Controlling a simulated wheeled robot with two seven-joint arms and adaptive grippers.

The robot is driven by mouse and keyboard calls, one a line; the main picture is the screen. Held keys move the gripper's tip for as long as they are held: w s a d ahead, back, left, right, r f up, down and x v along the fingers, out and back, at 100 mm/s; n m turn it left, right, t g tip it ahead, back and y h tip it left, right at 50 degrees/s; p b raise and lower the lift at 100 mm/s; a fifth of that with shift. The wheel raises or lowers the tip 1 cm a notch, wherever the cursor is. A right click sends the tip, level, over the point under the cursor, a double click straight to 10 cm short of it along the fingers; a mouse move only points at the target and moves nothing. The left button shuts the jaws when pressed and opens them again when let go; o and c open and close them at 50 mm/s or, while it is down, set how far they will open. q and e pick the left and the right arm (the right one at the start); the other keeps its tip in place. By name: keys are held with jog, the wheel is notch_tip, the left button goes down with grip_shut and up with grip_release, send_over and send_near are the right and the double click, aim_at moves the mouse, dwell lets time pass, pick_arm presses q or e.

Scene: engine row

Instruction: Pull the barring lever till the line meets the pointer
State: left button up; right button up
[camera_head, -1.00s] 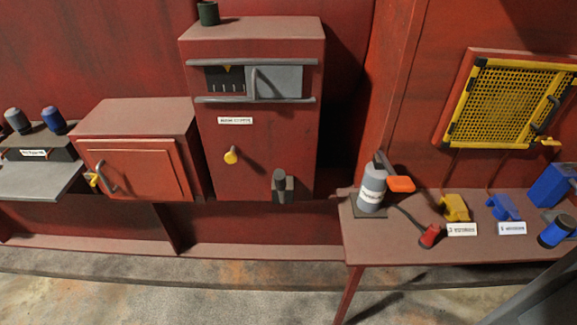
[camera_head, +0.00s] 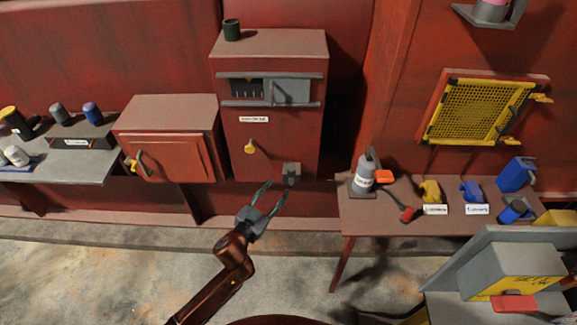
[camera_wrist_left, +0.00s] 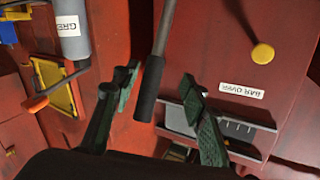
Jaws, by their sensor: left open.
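The barring lever is a grey rod with a black grip (camera_wrist_left: 150,88) in the left wrist view. In the head view its grey mount (camera_head: 291,173) sits low on the red cabinet (camera_head: 268,55). My left gripper (camera_head: 271,195) is open in front of the cabinet, below and left of that mount. In the wrist view the black grip lies between the spread fingers (camera_wrist_left: 163,82), with gaps on both sides. The scale window (camera_head: 247,88) shows white lines beside a grey cover; I cannot make out the pointer now. My right gripper is not in view.
A yellow knob (camera_head: 250,147) sticks out of the cabinet above left of the lever. A red box (camera_head: 165,150) stands left. A bench (camera_head: 370,211) right holds a grey bottle (camera_head: 364,172) and coloured parts. A grey machine (camera_head: 515,272) fills the lower right.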

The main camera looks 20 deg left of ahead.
aim_at(289, 174)
pick_arm(q)
jog(key=shift+m+h, duration=0.3)
jog(key=shift+h, duration=0.1)
jog(key=r, duration=0.1)
jog(key=d+r, duration=0.1)
jog(key=r, duration=0.2)
jog(key=shift+w+d, duration=0.15)
jog(key=shift+d, duration=0.1)
jog(key=x, duration=0.7)
jog(key=shift+w, duration=0.2)
jog(key=shift+r, duration=0.1)
jog(key=shift+c, duration=0.3)
grip_shut()
